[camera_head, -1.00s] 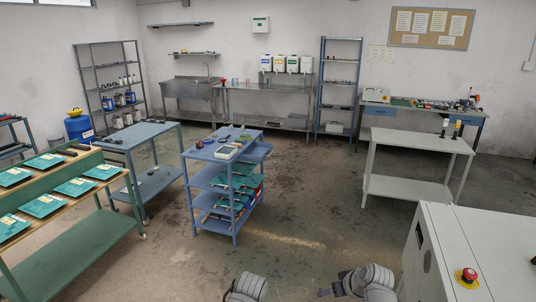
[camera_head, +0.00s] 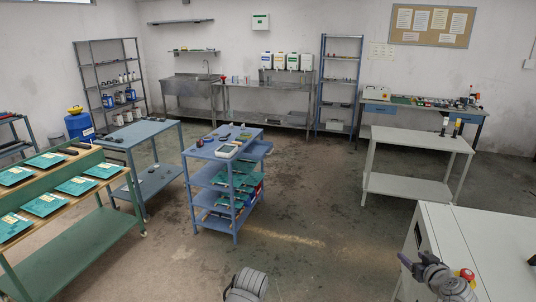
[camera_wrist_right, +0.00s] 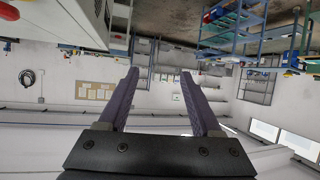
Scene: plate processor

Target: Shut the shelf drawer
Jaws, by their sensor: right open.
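The blue shelf unit (camera_head: 226,156) stands mid-room in the head view, with several tiers holding teal boards. A blue drawer-like panel (camera_head: 261,149) sticks out at its right side below the top; how far it is pulled out is hard to tell. My right gripper (camera_head: 404,261) is at the lower right, in front of the white cabinet and far from the shelf unit. In the right wrist view its two fingers (camera_wrist_right: 160,76) are apart with nothing between them. My left gripper is out of view; only part of my arm shows at the bottom edge.
The white cabinet (camera_head: 478,238) with a red button is close to my right arm. A blue-grey table (camera_head: 150,132) and a green bench (camera_head: 95,243) stand left of the shelf unit. A pale table (camera_head: 415,141) stands to the right. Open floor (camera_head: 310,210) lies between.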

